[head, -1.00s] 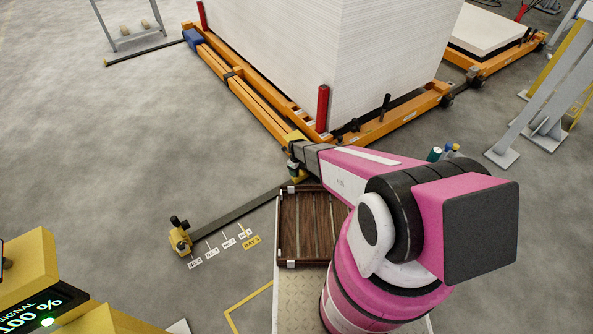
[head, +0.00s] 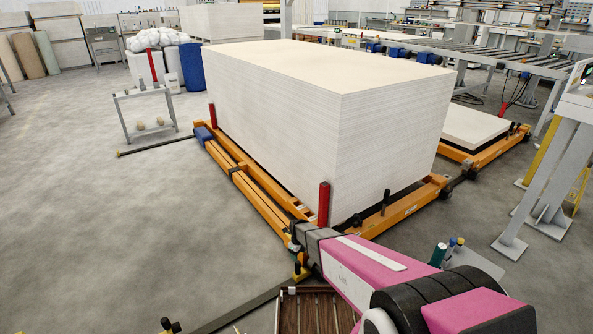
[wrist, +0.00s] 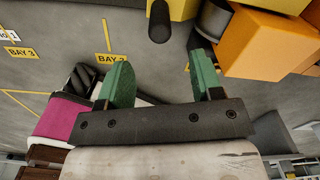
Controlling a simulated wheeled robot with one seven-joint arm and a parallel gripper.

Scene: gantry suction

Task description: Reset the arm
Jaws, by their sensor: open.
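My gripper (wrist: 160,82) shows in the wrist view with two green fingers set wide apart and nothing between them. The floor, a dark rounded post end and an orange block lie beyond the fingers. In the head view, my pink and grey arm reaches from the lower right toward the near corner of the orange frame (head: 262,190). The fingers themselves are hard to make out there, and I cannot tell whether the gripper touches the frame.
A tall stack of white boards (head: 330,130) fills the orange frame. A lower board stack (head: 474,126) lies to its right, near grey posts (head: 540,190). A slatted brown tray (head: 308,312) sits below my arm. Open floor (head: 100,230) spreads left.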

